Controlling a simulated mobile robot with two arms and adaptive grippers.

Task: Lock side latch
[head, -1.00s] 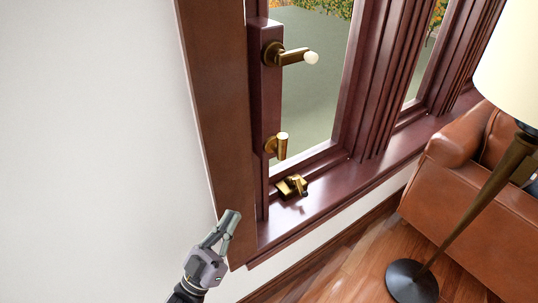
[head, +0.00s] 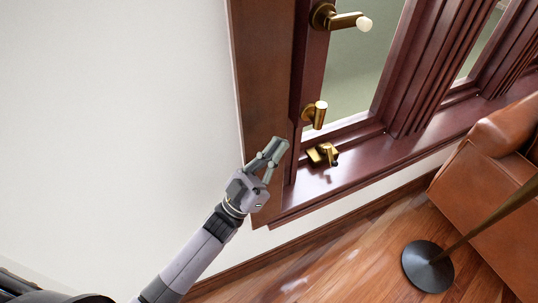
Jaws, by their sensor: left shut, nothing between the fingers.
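A brass latch (head: 315,114) with a pale-tipped lever is mounted low on the dark red window frame's left stile. Its lever points downward. A larger brass handle (head: 342,19) with a pale round tip sits higher on the same stile and points right. A third brass fitting (head: 322,155) sits on the sill below the latch. My left gripper (head: 277,150) is shut and empty, in front of the frame's lower left trim. In the picture it is left of and below the latch. My right gripper is out of view.
The dark red window sill (head: 350,169) runs to the right. A brown leather sofa (head: 497,205) and a floor lamp with a round dark base (head: 428,266) stand at the right. The white wall (head: 120,110) at left is bare.

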